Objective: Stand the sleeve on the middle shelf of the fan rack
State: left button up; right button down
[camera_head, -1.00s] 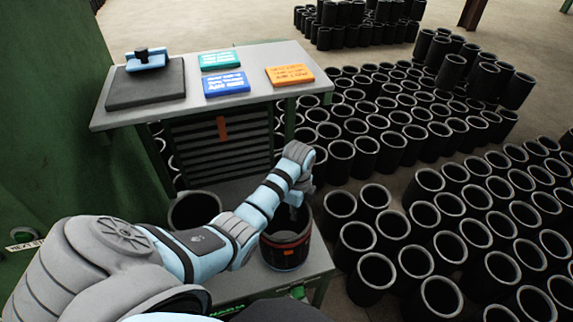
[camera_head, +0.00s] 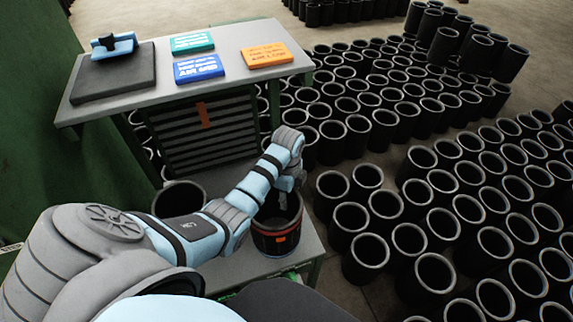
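A black sleeve (camera_head: 278,241) with a red band and an orange label stands upright on the low front shelf (camera_head: 240,272) of the rack. My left arm reaches across from the left. My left gripper (camera_head: 284,200) points down at the sleeve's open top, at its far rim. The wrist and rim hide the fingertips, so I cannot tell whether they grip the wall. A second dark sleeve (camera_head: 180,196) is partly hidden behind my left arm. The rack's grey top (camera_head: 215,92) sits above a dark slatted panel (camera_head: 205,135) with an orange tag. My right gripper is not in view.
The rack's top holds a dark pad with a blue clamp-like piece (camera_head: 110,45) and blue, green and orange signs (camera_head: 265,54). Many black sleeves (camera_head: 420,220) crowd the floor on the right. A green wall (camera_head: 40,120) is on the left.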

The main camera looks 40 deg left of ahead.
pick_arm(q)
notch_tip(320, 180, up, 8)
jog(key=shift+s+f, duration=0.15)
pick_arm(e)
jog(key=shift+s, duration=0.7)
pick_arm(q)
notch_tip(320, 180, down, 6)
jog(key=shift+f+p, duration=0.2)
jog(key=shift+p, duration=0.15)
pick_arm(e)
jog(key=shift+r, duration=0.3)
pick_arm(q)
jog(key=shift+s, duration=0.1)
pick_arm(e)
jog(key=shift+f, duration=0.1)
